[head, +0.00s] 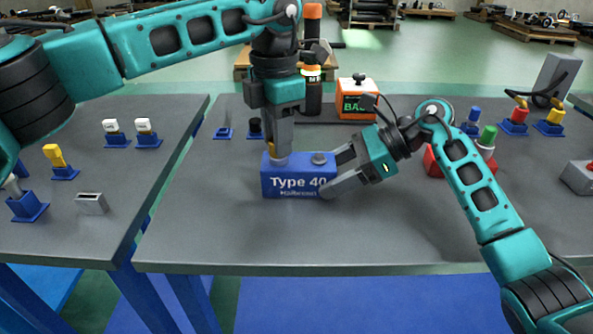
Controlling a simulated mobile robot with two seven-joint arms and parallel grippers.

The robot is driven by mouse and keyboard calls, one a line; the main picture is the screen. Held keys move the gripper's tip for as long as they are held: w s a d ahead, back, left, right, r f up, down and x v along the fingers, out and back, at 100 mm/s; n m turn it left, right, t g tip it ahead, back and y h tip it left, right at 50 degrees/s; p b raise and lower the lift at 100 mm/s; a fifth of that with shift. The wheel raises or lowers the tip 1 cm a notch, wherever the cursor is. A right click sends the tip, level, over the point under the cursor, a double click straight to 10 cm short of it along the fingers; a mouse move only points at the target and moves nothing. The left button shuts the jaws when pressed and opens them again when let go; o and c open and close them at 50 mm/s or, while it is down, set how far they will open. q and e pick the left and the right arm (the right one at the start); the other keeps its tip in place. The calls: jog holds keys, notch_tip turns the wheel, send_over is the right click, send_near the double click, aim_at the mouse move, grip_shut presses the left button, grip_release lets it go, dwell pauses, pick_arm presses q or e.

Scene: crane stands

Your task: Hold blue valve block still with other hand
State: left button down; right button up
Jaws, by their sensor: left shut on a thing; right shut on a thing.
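The blue valve block (298,183), lettered "Type 40", stands upright on the grey table. My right gripper (338,175) comes from the right and is shut on the block's right end, one finger along its front right edge. My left gripper (279,155) points straight down over the block's left part. It is shut on a small part at the block's top, mostly hidden between the fingers; a bit of yellow shows beside them. A grey round knob (319,158) sits on the block's top near its right end.
An orange box (358,100) and a dark cylinder stand behind the block. Small blue stands (223,133) with coloured parts sit at the back and right. A second table (120,190) on the left holds more. The table front is clear.

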pick_arm(q)
jog(key=shift+r, duration=0.1)
jog(key=n, duration=0.3)
jog(key=shift+n, duration=1.1)
jog(key=shift+r+n, duration=0.1)
jog(key=shift+n, duration=1)
jog(key=n, duration=0.3)
jog(key=shift+n, duration=0.9)
jog(key=n, duration=0.3)
